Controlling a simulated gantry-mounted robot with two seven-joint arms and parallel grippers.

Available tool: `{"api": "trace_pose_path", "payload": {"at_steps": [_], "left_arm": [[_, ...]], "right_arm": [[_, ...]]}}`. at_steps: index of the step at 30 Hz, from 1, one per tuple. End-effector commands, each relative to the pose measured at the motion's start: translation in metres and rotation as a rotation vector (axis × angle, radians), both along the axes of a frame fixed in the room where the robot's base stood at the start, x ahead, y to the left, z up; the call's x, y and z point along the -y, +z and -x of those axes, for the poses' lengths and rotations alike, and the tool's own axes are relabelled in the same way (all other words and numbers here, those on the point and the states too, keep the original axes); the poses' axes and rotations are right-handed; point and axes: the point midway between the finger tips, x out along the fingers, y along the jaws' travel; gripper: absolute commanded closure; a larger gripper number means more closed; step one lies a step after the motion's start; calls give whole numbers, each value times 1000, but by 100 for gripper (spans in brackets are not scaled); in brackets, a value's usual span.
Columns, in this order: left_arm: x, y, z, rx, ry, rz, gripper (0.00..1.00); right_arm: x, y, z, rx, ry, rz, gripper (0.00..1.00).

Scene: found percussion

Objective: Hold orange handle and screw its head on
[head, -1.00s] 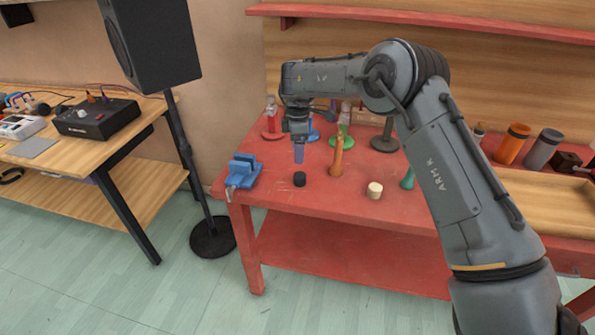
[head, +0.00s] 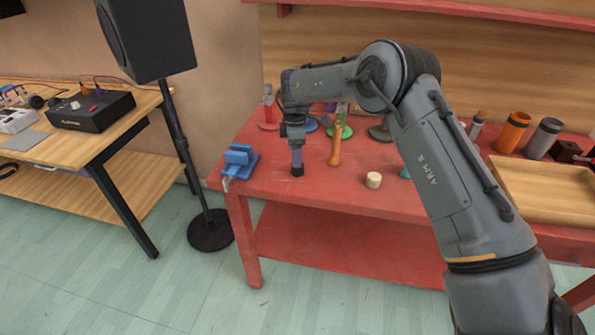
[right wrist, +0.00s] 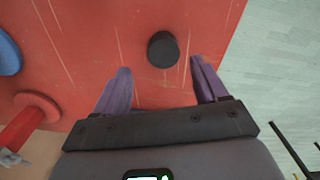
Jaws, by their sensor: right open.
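The orange handle (head: 335,148) stands upright on the red table, right of my right gripper. A short black cylindrical head (head: 298,171) stands on the table at my right fingertips; it also shows in the right wrist view (right wrist: 163,49). A pale wooden cylindrical head (head: 373,180) stands further right. My right gripper (head: 297,158) points down with its purple fingers open. In the right wrist view the fingers (right wrist: 160,68) lie on either side of the black head's near edge, with gaps between. My left gripper is out of view.
The blue vise (head: 240,160) is at the table's left corner. Several coloured stands are at the back, partly behind my right arm. A teal piece (head: 405,172) is mostly hidden by that arm. A wooden tray (head: 540,215) is on the right. The table's front is mostly clear.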

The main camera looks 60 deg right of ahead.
Motion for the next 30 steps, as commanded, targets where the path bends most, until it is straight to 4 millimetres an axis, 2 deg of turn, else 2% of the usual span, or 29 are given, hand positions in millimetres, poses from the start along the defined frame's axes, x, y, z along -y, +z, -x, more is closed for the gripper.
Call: {"api": "trace_pose_path", "payload": {"at_steps": [11,24,30], "left_arm": [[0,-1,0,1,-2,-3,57],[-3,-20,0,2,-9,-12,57],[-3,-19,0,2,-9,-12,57]], "right_arm": [[0,-3,1,0,0,0,28],[-3,-50,7,-1,0,0,28],[-3,-52,7,1,0,-1,28]]}}
